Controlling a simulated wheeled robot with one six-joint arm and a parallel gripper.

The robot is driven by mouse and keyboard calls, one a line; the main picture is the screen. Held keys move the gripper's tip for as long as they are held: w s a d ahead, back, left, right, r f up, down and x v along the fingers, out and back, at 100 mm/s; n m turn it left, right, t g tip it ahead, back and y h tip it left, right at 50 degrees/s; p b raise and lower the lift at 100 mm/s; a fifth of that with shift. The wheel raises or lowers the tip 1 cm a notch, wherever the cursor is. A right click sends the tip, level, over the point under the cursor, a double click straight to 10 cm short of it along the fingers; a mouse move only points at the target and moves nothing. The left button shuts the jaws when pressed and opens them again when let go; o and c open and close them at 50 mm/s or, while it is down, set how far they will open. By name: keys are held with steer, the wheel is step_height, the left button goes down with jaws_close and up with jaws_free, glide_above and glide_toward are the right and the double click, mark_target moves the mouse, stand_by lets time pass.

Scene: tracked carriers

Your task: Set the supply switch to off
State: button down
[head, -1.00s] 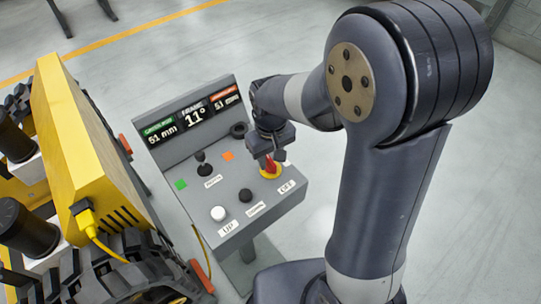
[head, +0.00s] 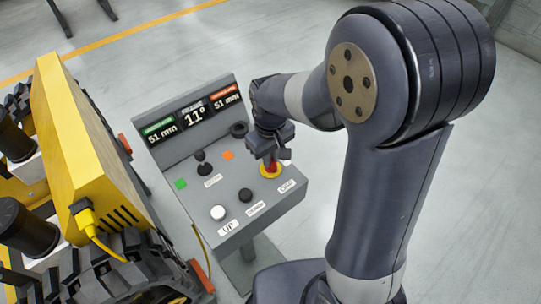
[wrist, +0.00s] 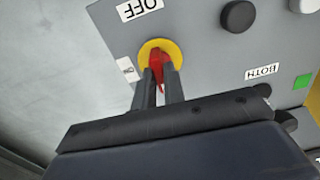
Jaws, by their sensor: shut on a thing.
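The supply switch is a red handle (wrist: 158,64) on a round yellow plate (wrist: 172,48), set in the sloped top of a grey control console (head: 256,222). In the head view the yellow plate (head: 270,171) shows at the console's right side, partly covered by my gripper. My gripper (head: 272,158) is over it from above. In the wrist view my gripper's two fingers (wrist: 158,90) are closed on the red handle. An OFF label (wrist: 139,8) lies beside the yellow plate.
A yellow tracked carrier (head: 85,140) stands close on the left. The floor to the right is clear.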

stand_by(0.3)
steer(key=c, duration=1.5)
jaws_free()
steer(key=shift+r, duration=0.15)
step_height(320, 180, up, 11)
steer(key=shift+f, duration=0.2)
